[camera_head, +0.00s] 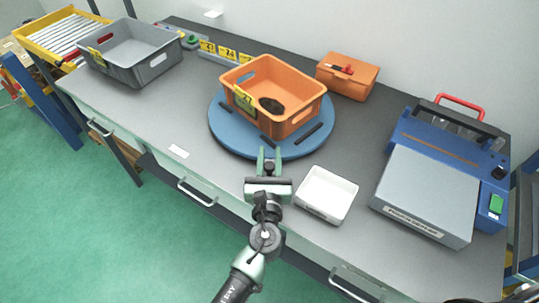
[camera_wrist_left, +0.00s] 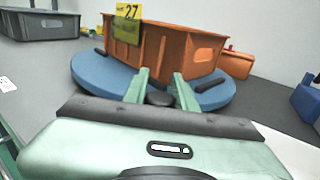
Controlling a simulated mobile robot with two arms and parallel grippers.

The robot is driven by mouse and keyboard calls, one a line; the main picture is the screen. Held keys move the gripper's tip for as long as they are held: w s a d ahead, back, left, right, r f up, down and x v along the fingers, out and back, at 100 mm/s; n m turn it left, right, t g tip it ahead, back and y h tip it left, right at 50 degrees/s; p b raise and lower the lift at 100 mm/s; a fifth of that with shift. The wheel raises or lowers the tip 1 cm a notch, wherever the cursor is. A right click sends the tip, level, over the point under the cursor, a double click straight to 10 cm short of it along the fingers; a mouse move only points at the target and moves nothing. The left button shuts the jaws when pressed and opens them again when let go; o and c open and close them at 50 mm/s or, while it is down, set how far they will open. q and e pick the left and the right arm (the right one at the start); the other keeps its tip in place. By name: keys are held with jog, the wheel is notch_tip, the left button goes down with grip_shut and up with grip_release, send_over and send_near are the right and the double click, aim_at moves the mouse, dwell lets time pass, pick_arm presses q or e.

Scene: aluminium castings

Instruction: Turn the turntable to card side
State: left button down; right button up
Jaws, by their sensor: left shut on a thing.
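The blue round turntable (camera_head: 226,128) sits on the grey bench and also shows in the left wrist view (camera_wrist_left: 88,72). An orange crate (camera_head: 295,122) stands on it, with a dark round patch visible inside. A yellow card marked 27 (camera_head: 245,101) is on the crate's left front side; in the left wrist view the card (camera_wrist_left: 127,24) is at the crate's left end. My left gripper (camera_head: 269,156) is at the turntable's front edge, its fingers shut on a black knob (camera_wrist_left: 160,98) there. My right gripper is not in view.
A white tray (camera_head: 327,194) lies close right of my left gripper. A blue and grey machine (camera_head: 425,190) stands at right. An orange case (camera_head: 347,82) is behind the turntable. A grey crate (camera_head: 135,58) is at far left. The bench left of the turntable is mostly clear.

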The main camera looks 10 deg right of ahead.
aim_at(269, 170)
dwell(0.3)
pick_arm(q)
jog(key=c, duration=1.1)
grip_release()
jog(key=shift+s+a+b, duration=0.2)
jog(key=shift+s+a, duration=0.05)
jog(key=shift+s, duration=1.05)
jog(key=shift+s+a+b, duration=0.2)
jog(key=shift+s, duration=1.05)
jog(key=shift+s+a+b, duration=0.2)
jog(key=shift+s+a, duration=0.05)
jog(key=shift+s, duration=1.05)
